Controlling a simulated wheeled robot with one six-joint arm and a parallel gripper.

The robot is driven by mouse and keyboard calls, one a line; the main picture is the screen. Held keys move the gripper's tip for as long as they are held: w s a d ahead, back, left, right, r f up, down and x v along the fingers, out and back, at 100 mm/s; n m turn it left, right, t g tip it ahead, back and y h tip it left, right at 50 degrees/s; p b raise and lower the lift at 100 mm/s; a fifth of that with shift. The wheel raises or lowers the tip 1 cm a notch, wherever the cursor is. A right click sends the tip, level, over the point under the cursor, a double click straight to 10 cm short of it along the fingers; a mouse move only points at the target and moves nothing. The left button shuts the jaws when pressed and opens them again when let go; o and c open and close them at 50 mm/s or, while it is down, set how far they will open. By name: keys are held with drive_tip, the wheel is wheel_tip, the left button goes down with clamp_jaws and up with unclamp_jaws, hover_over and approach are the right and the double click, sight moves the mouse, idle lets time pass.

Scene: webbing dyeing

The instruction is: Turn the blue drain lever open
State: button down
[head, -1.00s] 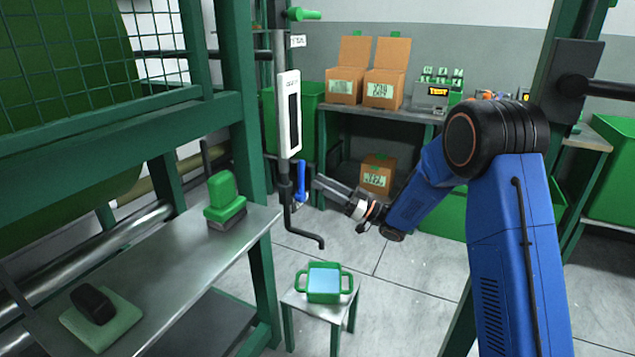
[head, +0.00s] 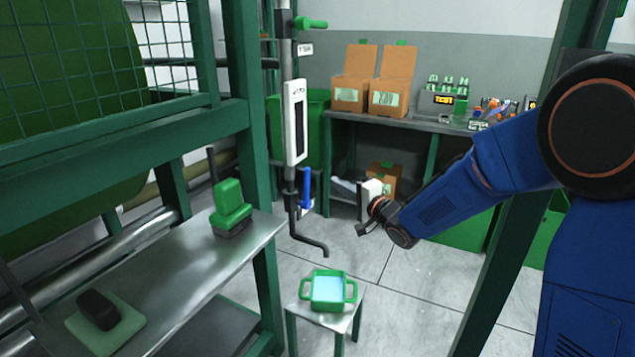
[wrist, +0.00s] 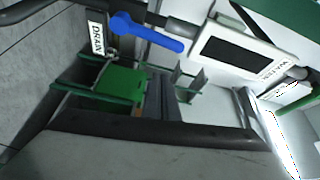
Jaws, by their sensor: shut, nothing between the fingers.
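The blue drain lever (head: 307,188) is on the vertical drain pipe, below the white gauge panel (head: 296,122). Its handle lies along the pipe, pointing up. In the wrist view the blue lever (wrist: 148,33) shows beside a DRAIN label (wrist: 97,37), running along the pipe toward the gauge. My gripper (head: 343,187) is to the right of the lever, apart from it, shut and empty. Its fingers (wrist: 163,98) show dark in the middle of the wrist view. Below the bent spout (head: 310,243), a green two-handled tub (head: 328,305) holds light blue liquid.
The tub stands on a small stool (head: 303,312). A metal shelf (head: 180,270) at left carries a green-handled brush (head: 231,207) and a dark block on a pad (head: 130,335). A green post rises left of the pipe. Floor right of the stool is clear.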

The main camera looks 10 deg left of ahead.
sight(307, 184)
drive_tip(key=w+a+f+m+h, duration=0.1)
drive_tip(key=w+a+m, duration=0.3)
drive_tip(key=w+a, duration=0.15)
drive_tip(key=shift+s+a+r, duration=0.1)
drive_tip(key=shift+s+a, duration=0.25)
drive_tip(key=shift+s, duration=0.35)
drive_tip(key=shift+s+a+r, duration=0.1)
drive_tip(key=shift+s+a, duration=0.2)
drive_tip(key=shift+s, duration=0.35)
drive_tip(key=shift+s+a, duration=0.2)
drive_tip(key=shift+s, duration=0.25)
drive_tip(key=shift+s+a, duration=0.2)
drive_tip(key=shift+s, duration=0.25)
drive_tip(key=shift+w+r, duration=0.1)
